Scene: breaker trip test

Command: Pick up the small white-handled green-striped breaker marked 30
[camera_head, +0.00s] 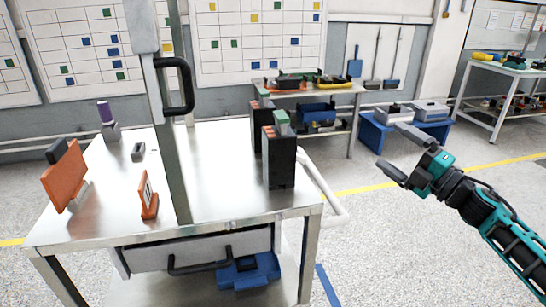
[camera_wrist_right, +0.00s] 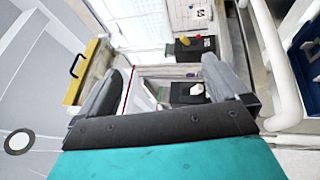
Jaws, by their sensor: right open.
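I cannot make out a breaker marked 30; no marking is legible. On the metal table (camera_head: 110,225) in the head view, a tall black block with a green top (camera_head: 280,160) stands upright near the right edge, with a similar dark block (camera_head: 258,122) behind it. My right gripper (camera_head: 391,145) is open and empty, in the air right of the table and apart from the blocks. In the right wrist view its jaws (camera_wrist_right: 167,70) are spread; far beyond them is a dark item with green and white parts (camera_wrist_right: 188,92), too small to identify. My left gripper is not in view.
A grey upright post with a black handle (camera_head: 187,85) crosses the table view. An orange plate (camera_head: 66,178), a small orange stand (camera_head: 149,198) and a purple-topped item (camera_head: 106,115) stand on the left. A white rail (camera_head: 325,185) runs along the table's right side; the floor beyond is open.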

